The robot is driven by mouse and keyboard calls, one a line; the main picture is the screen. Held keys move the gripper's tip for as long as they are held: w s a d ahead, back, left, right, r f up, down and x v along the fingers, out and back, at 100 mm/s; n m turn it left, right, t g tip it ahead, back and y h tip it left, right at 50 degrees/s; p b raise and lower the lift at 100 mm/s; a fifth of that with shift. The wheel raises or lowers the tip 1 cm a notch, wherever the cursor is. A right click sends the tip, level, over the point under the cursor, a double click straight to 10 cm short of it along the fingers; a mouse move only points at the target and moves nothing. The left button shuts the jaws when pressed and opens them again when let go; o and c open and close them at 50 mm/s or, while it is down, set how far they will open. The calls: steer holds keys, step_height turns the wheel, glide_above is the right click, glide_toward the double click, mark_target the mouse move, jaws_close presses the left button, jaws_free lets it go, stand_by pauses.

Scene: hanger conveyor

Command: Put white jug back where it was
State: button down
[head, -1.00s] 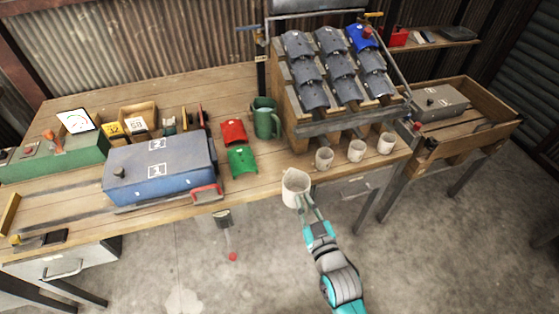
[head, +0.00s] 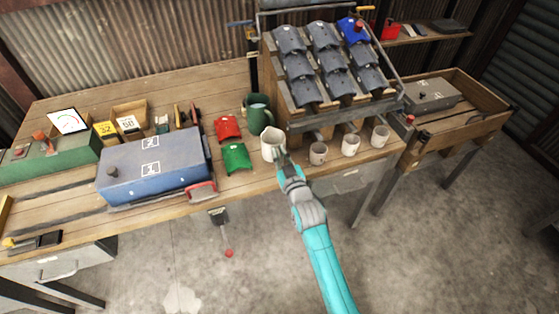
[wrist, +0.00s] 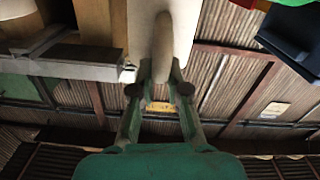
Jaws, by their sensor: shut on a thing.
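The white jug (head: 270,146) is at the front part of the wooden workbench (head: 262,181), between the green piece and the row of white mugs. My gripper (head: 281,157) is shut on its handle from the front; the handle (wrist: 162,52) shows between the fingers (wrist: 160,85) in the wrist view. The jug looks upright. I cannot tell whether its base touches the bench. A green jug (head: 258,115) stands just behind it, and a dark green vessel partly shows behind that.
Several white mugs, one of them the nearest mug (head: 318,153), stand to the right below the rack of grey pieces (head: 305,92). A red piece (head: 227,127) and a green piece (head: 236,157) lie left. A blue box (head: 150,168) stands farther left.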

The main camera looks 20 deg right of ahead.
steer(key=shift+w+f, duration=0.2)
steer(key=shift+f, duration=1.5)
steer(key=shift+f, duration=0.1)
steer(key=c, duration=1.2)
jaws_free()
steer(key=shift+o, duration=0.2)
steer(key=s, duration=1.2)
steer(key=shift+r, duration=0.2)
steer(key=shift+s, duration=0.1)
